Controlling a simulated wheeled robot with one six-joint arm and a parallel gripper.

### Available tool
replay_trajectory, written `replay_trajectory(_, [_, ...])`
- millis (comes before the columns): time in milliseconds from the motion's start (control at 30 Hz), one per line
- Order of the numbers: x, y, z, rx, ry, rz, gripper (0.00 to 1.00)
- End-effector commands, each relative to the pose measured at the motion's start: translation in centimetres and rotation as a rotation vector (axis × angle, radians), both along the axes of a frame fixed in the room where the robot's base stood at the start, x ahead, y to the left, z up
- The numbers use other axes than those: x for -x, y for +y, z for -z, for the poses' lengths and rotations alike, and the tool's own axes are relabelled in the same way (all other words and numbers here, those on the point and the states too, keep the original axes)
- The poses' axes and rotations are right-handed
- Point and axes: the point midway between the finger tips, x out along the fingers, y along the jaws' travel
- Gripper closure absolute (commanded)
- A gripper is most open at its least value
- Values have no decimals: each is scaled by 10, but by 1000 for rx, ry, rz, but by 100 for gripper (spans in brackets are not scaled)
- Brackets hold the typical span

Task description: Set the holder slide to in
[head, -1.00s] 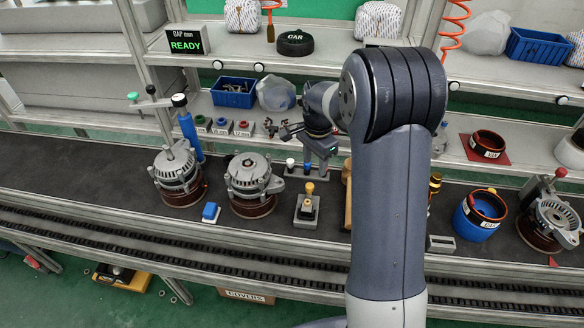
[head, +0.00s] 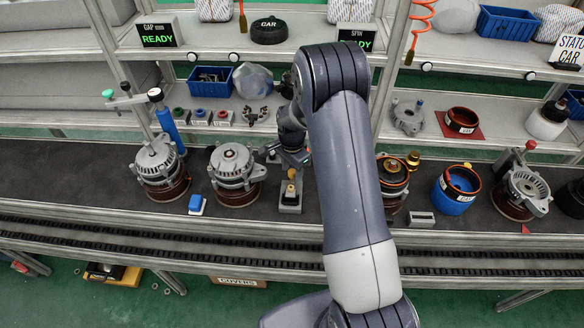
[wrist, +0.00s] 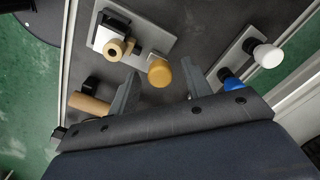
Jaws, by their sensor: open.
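A small grey fixture (head: 290,209) with a yellow knob (head: 291,190) stands on the dark bench; it looks like the holder slide. In the wrist view its grey plate (wrist: 158,25) carries a white-and-black block, a tan knob (wrist: 115,47) and the yellow knob (wrist: 159,72). My gripper (wrist: 160,84) is open and empty. The yellow knob shows between and just beyond its fingertips; I cannot tell the height gap. In the head view my gripper (head: 296,160) is just above and behind the fixture, partly hidden by my arm. No in/out marking is readable.
Beside it, a second grey plate (wrist: 241,45) carries a white knob (wrist: 267,55) and a blue knob (wrist: 233,84), close to my right finger. A tan cylinder (wrist: 88,103) lies left of my left finger. Alternators (head: 232,168) stand left along the bench.

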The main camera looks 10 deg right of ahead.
Motion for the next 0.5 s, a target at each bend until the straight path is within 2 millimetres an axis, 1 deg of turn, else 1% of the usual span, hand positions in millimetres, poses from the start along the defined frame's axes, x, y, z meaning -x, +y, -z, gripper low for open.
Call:
replay_trajectory(267, [0, 0, 1, 0, -1, 0, 54])
replay_trajectory(500, [0, 0, 1, 0, -1, 0, 74])
